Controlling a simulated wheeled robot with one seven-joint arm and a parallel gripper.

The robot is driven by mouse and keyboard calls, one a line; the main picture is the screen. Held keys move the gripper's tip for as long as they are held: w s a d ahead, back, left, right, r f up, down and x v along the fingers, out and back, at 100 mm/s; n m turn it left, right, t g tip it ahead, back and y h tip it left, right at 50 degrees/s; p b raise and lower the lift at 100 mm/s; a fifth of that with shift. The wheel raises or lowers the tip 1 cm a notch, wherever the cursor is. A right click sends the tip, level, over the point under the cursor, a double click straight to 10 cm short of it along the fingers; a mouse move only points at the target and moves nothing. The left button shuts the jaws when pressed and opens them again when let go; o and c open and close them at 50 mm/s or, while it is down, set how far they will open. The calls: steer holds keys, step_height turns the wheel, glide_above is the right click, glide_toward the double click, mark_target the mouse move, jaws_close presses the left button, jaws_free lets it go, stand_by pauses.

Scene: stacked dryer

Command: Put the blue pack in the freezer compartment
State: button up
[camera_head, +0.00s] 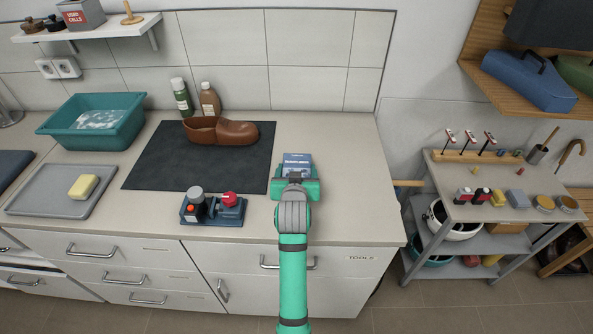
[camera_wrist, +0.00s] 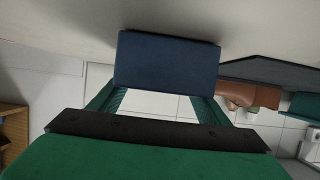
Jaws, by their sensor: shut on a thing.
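The blue pack (camera_head: 297,160), a small block with pale lettering on top, is at the counter's right part. It also shows in the wrist view (camera_wrist: 166,62) as a dark blue block between the green fingers. My gripper (camera_head: 297,174) is shut on the pack, with a finger on each side, and partly hides its near side. I cannot tell whether the pack touches the counter. No freezer compartment can be made out in either view.
On the counter (camera_head: 345,150) a brown clog (camera_head: 222,131) lies on a dark mat (camera_head: 150,165). A device with a red knob (camera_head: 229,199) stands left of my gripper. A teal basin (camera_head: 125,130) and grey tray (camera_head: 40,197) are farther left. A shelf cart (camera_head: 440,212) stands right.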

steer(key=o, duration=1.3)
steer(key=shift+f, duration=0.15)
